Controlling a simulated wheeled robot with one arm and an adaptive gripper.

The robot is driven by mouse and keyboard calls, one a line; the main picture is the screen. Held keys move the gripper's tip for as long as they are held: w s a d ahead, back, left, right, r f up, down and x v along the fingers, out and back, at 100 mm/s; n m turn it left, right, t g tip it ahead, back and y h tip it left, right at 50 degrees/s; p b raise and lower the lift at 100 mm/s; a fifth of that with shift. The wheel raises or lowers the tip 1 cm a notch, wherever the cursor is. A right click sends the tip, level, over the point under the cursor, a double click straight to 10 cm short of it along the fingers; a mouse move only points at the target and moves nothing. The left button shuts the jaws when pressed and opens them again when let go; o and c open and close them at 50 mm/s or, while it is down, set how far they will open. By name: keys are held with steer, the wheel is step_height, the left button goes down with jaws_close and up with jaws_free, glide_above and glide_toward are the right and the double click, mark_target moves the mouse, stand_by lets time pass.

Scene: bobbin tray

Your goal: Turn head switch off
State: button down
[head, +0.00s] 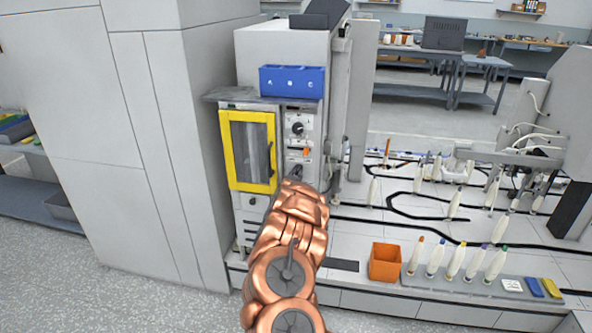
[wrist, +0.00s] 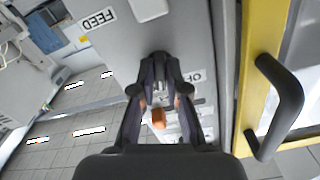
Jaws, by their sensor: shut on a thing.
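The grey machine cabinet (head: 285,60) carries a narrow control panel right of a yellow-framed door. My gripper (head: 296,172) is at the lower part of this panel, with my copper arm reaching up to it. In the wrist view my gripper (wrist: 160,62) has its dark fingertips together against the panel, shut on the head switch, which the fingers almost wholly hide. Its handle angle cannot be told. An orange part (wrist: 158,118) shows between the fingers, apart from the tips.
The yellow door (head: 228,150) and its black handle (wrist: 280,105) stand close beside my gripper. A black dial (head: 297,128) is higher on the panel. An orange bin (head: 385,262) and several bobbins are on the bench to the right. A blue ABC box (head: 292,81) is above.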

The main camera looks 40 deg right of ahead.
steer(key=n+p, duration=0.4)
steer(key=shift+s+d+r+n+p, duration=0.1)
steer(key=shift+r+n+p, duration=0.2)
steer(key=n+p, duration=0.2)
steer(key=shift+n+p, duration=0.35)
steer(key=shift+n, duration=0.05)
steer(key=n+p, duration=0.3)
steer(key=shift+f+n, duration=0.1)
steer(key=shift+n, duration=0.3)
steer(key=shift+f+p, duration=0.1)
steer(key=shift+p, duration=0.25)
steer(key=c, duration=1.2)
jaws_free()
